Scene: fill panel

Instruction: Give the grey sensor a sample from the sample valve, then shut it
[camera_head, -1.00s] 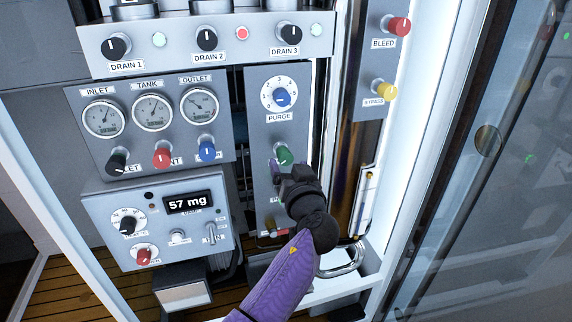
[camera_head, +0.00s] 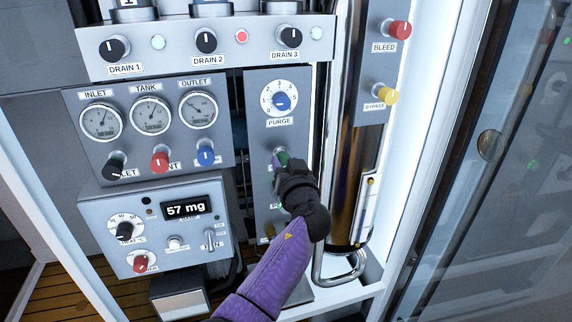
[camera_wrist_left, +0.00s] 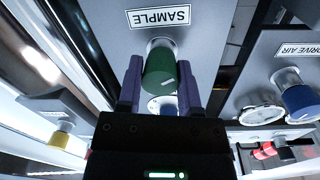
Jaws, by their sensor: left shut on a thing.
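The green knob (camera_head: 283,158) labelled SAMPLE is on the narrow grey panel, below the PURGE dial. The wrist view shows this green knob (camera_wrist_left: 160,73) from close by, with a pale mark on its face. My left gripper (camera_head: 284,163) has its purple fingers on either side of the knob, shut on it. It also shows in the wrist view (camera_wrist_left: 160,85). The grey instrument box (camera_head: 110,211) at lower left has a display (camera_head: 191,208) reading 57 mg. I cannot tell which thing is the grey sensor. My right gripper is not in view.
The blue PURGE dial (camera_head: 282,101) is just above my gripper. A shiny vertical cylinder (camera_head: 345,190) stands close on its right, with the yellow BYPASS knob (camera_head: 386,95) beyond. Gauges and knobs fill the left panel. A glass door (camera_head: 480,220) stands at the right.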

